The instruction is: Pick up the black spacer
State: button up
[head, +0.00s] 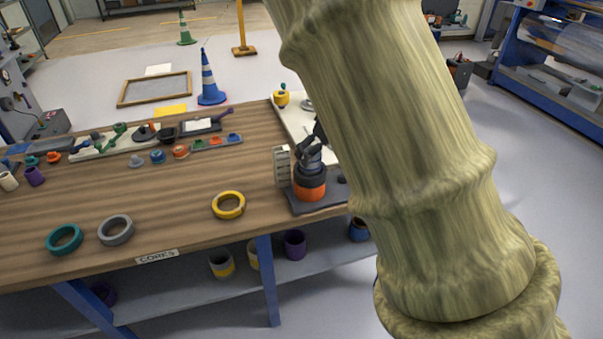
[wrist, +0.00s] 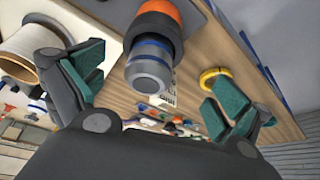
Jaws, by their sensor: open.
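A black ring-shaped band, which looks like the black spacer (wrist: 158,27), sits against an orange band (wrist: 170,10) on a post with a grey, blue-banded end (wrist: 150,66). In the head view the black band (head: 311,178) is above the orange part (head: 310,191), on a dark plate (head: 318,205) at the bench's right end. My gripper (wrist: 158,88) is open, with green pads on dark fingers. The post's grey end shows in the gap between the fingers, with nothing held. In the head view my arm hides most of the gripper.
A yellow ring (head: 229,205), a grey ring (head: 116,230) and a teal ring (head: 64,240) lie on the wooden bench (head: 180,215). A pale slotted block (head: 282,166) stands left of the post. Trays and small parts line the back. The bench's middle is clear.

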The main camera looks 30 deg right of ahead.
aim_at(315, 159)
jog(key=shift+w+d+r, duration=0.15)
jog(key=shift+w+d, duration=0.05)
jog(key=x, duration=0.5)
jog(key=shift+d+x, duration=0.2)
jog(key=shift+x, duration=1.2)
jog(key=shift+d+x, duration=0.15)
jog(key=shift+x, duration=1.25)
jog(key=shift+s, duration=0.2)
jog(key=shift+c, duration=1)
jog(key=c, duration=0.7)
jog(key=shift+c, duration=0.3)
